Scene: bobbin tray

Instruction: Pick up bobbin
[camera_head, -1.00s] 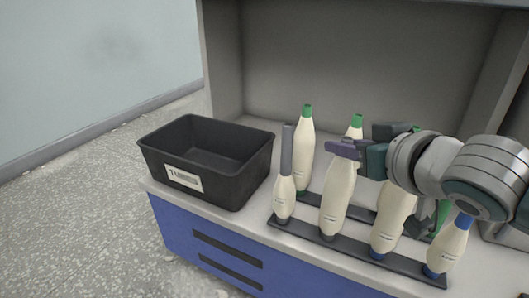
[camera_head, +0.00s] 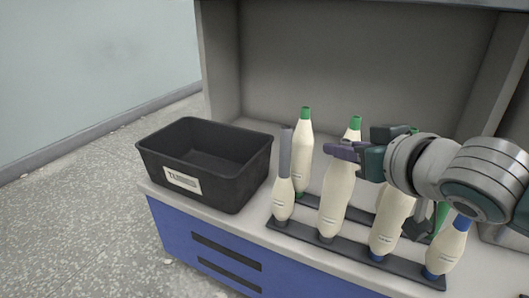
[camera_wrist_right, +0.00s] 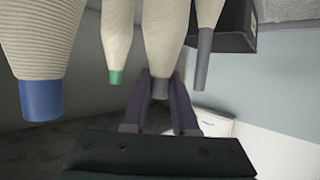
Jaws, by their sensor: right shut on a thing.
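Several cream bobbins stand upright in two rows on dark rails. My right gripper (camera_head: 343,151) comes in from the right and is shut on the top of a front-row bobbin (camera_head: 333,200), the second from the left. In the right wrist view the two purple fingers (camera_wrist_right: 165,105) sit on either side of this bobbin's grey tip (camera_wrist_right: 159,88). The bobbin is upright, with its base at the front rail (camera_head: 300,233). Its top is hidden behind the fingers in the head view. My left gripper is not in view.
A black bin (camera_head: 248,182) with a white label stands at the left of the counter, its visible inside empty. A grey-tipped bobbin (camera_head: 284,185) stands close left of the held one. Green-tipped bobbins (camera_head: 304,150) stand behind. A blue-tipped bobbin (camera_head: 446,247) is at the right end.

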